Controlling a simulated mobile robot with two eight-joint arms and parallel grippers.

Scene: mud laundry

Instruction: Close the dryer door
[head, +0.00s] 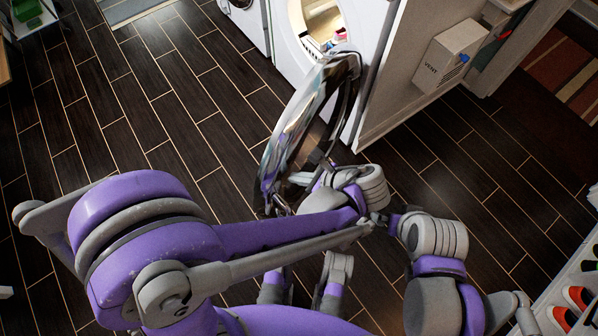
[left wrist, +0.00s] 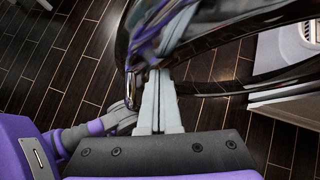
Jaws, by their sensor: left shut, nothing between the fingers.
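The dryer door (head: 292,122), round with a shiny chrome rim and dark glass, stands wide open from the front of the white dryer (head: 369,25). My left gripper's arm reaches across to the door's lower end. In the left wrist view, my left gripper (left wrist: 158,72) is shut and empty, its two grey fingers together. The fingertips are right at the door's glossy rim (left wrist: 218,48); I cannot tell whether they touch it. A small chrome piece (left wrist: 131,90) shows just left of the fingers. My right arm is at the lower right of the head view; its gripper is not clearly visible.
Some items (head: 336,40) show inside the dryer's opening. A white vent box (head: 449,56) is on the wall to the right. A shoe rack (head: 570,300) stands at the lower right. The dark tiled floor (head: 130,90) left of the door is clear.

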